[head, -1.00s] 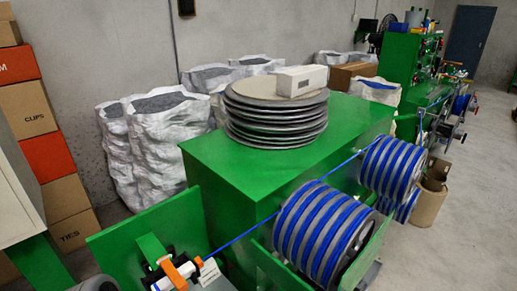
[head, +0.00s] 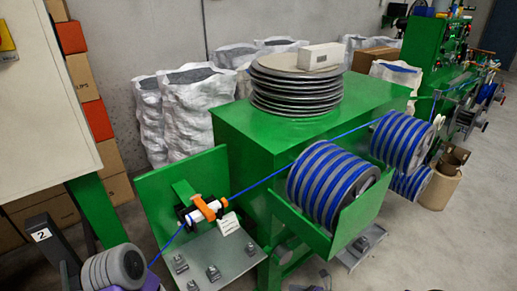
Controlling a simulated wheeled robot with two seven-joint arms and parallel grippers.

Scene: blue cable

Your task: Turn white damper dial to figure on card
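A white cylindrical part with an orange piece across it (head: 206,209) sits on black mounts on the green machine plate, with the blue cable running through it. It may be the damper dial; any marks on it are too small to read. A small white card (head: 228,223) stands just right of it, and its figure cannot be read from here. Neither of my grippers can be made out in the head view.
A metal plate with clamps (head: 217,262) lies below the white part. A blue-banded drum (head: 330,188) is to its right. A grey roller (head: 113,268) and a black stand marked 2 (head: 42,236) are at lower left. Grey floor (head: 440,255) is clear at right.

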